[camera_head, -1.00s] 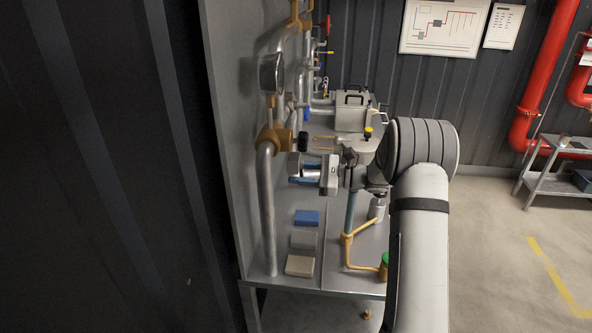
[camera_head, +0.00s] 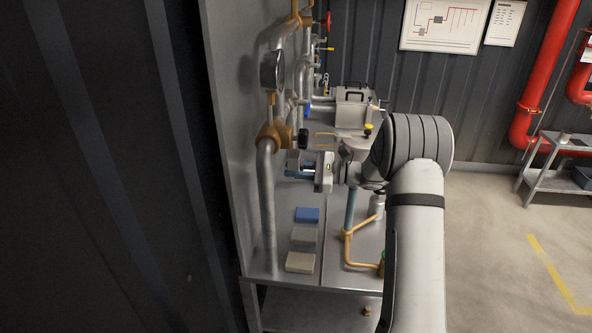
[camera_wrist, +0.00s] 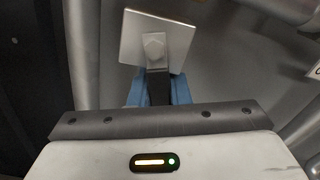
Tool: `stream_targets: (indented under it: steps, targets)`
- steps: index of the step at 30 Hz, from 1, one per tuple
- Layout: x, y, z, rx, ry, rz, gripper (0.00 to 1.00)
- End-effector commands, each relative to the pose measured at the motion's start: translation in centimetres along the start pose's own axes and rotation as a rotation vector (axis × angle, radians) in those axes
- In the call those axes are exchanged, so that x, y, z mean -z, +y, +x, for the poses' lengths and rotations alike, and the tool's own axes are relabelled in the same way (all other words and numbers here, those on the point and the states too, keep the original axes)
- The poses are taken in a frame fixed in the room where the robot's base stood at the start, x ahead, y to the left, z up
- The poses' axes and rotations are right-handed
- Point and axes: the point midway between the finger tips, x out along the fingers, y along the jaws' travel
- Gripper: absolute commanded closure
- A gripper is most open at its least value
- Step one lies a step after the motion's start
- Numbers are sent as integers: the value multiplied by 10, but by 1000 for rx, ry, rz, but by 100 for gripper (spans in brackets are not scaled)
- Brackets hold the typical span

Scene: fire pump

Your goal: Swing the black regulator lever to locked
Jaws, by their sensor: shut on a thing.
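The black regulator lever (camera_wrist: 158,92) shows in the wrist view as a dark strip between my two blue fingers. In the head view my gripper (camera_head: 294,171) reaches left toward the wall panel, just below a black knob (camera_head: 303,138). The lever itself cannot be made out there, and no locked mark can be read.
A vertical pipe with a brass fitting (camera_head: 273,136) and a gauge (camera_head: 271,70) stands left of my gripper. Blue, grey and beige blocks (camera_head: 302,262) lie on the bench below. A grey box with a handle (camera_head: 354,108) is behind. Open floor lies to the right.

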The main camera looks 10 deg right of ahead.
Motion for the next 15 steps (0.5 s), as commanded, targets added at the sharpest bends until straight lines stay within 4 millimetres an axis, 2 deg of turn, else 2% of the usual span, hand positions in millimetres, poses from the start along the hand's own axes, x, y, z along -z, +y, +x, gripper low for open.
stream_targets:
  steps: [4, 12, 15]
  targets:
    - [-2, 2, 0, 0, 0, 57, 100]
    - [-4, 12, 0, 0, 0, 315, 100]
    - [-3, 14, 0, 0, 0, 348, 100]
